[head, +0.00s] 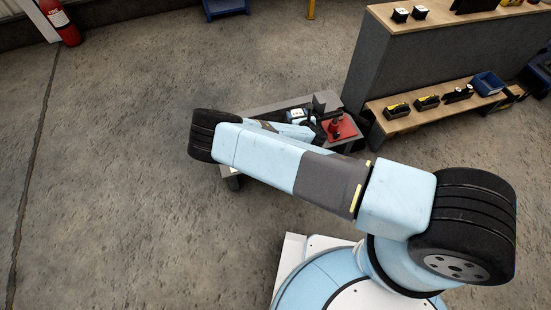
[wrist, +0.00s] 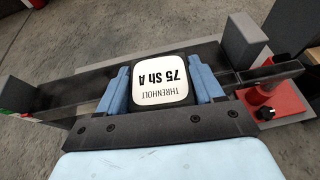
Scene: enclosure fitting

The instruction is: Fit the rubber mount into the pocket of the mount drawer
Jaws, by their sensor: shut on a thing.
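The rubber mount (wrist: 161,82), a black rounded block with a white label reading "THRENHOLT 75 Sh A" upside down, is in the middle of the wrist view. My gripper (wrist: 162,88) is shut on it, with one blue finger on each side. In the head view, my arm hides most of my gripper; a small white label (head: 298,115) shows over the low grey table. A long dark bar (wrist: 80,90) lies beyond the mount on both sides in the wrist view. I cannot tell whether it is part of the mount drawer, and I see no pocket.
A red fixture (head: 338,129) stands on the right of the low table; it also shows in the wrist view (wrist: 272,97). A grey block (wrist: 245,41) rises beside it, and another (wrist: 17,90) at left. A wooden-topped shelf unit (head: 430,14) stands close behind.

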